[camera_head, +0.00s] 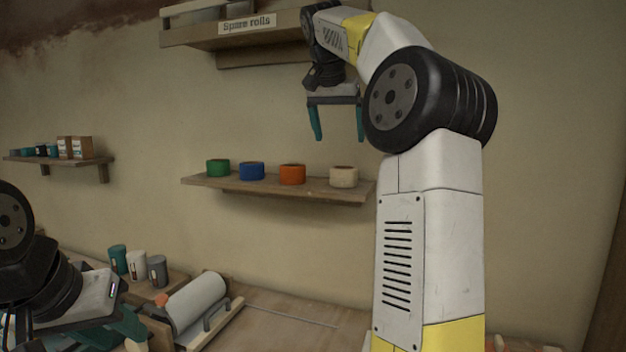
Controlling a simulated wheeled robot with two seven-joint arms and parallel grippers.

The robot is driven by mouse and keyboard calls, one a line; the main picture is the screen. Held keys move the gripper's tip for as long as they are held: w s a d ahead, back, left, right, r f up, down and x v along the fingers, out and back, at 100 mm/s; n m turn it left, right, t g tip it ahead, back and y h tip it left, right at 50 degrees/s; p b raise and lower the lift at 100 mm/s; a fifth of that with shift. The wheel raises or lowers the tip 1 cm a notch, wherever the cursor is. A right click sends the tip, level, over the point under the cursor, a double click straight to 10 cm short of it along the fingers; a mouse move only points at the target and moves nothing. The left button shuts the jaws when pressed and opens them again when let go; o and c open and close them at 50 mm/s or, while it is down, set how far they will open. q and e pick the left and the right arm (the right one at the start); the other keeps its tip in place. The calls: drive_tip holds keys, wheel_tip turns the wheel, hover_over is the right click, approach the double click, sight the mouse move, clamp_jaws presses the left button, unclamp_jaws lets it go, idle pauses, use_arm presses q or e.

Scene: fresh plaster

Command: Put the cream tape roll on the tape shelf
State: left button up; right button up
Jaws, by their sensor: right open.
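The cream tape roll (343,177) rests at the right end of the middle wall shelf (270,193), in a row with a green roll (218,168), a blue roll (252,171) and an orange roll (292,174). My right gripper (338,138) points down above the cream roll, its teal fingers spread and empty, clear of the roll. My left gripper (122,328) is low at the left, by the bench, partly cut off; its jaw state is unclear.
A higher shelf labelled "Spare rolls" (247,24) hangs above, partly behind my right arm. A small shelf (85,160) at left holds boxes and cans. On the bench (270,313) stand several cups (137,264) and a large white roll on a holder (196,303).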

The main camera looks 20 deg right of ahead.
drive_tip(key=s+a+f+n+y, duration=0.2)
drive_tip(key=s+a+f, duration=0.2)
drive_tip(key=s+f, duration=0.4)
drive_tip(key=s+a+f+n+t+y, duration=0.1)
drive_tip(key=s+a+f+n+y, duration=0.1)
drive_tip(key=s+a+f, duration=0.3)
drive_tip(key=s+a+f+n+y, duration=0.1)
drive_tip(key=s+a+f+n, duration=0.3)
drive_tip(key=s+f, duration=0.8)
drive_tip(key=shift+s+a+f+y, duration=0.3)
drive_tip(key=shift+s+a+y, duration=0.1)
drive_tip(key=shift+s+a, duration=0.45)
